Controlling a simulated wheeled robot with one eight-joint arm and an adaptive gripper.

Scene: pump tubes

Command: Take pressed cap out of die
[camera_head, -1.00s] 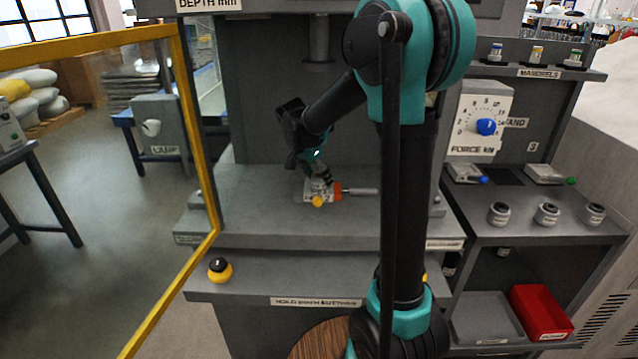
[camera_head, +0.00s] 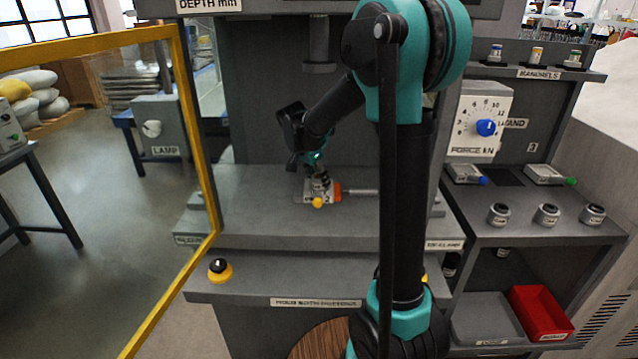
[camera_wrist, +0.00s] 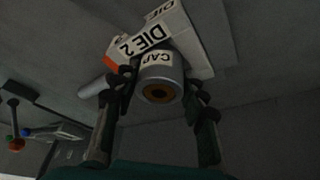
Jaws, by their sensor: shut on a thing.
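The die (camera_head: 303,197), a pale block marked DIE 2 in the wrist view (camera_wrist: 148,40), lies on the grey press bed (camera_head: 260,220). The cap (camera_wrist: 160,70) is a grey cylinder with a CAP label and a brown ring with a dark centre at its near end. My gripper (camera_wrist: 160,88) has its dark fingers on either side of the cap and is shut on it. In the head view, my gripper (camera_head: 318,176) is directly over the die. I cannot tell whether the cap's far end is still inside the die.
The press ram (camera_head: 319,52) hangs above the die. An orange part with a grey rod (camera_head: 362,192) extends to the die's right. The yellow-framed guard (camera_head: 203,130) stands at the left. A red bin (camera_head: 540,312) and grey tray (camera_head: 484,318) sit at the lower right.

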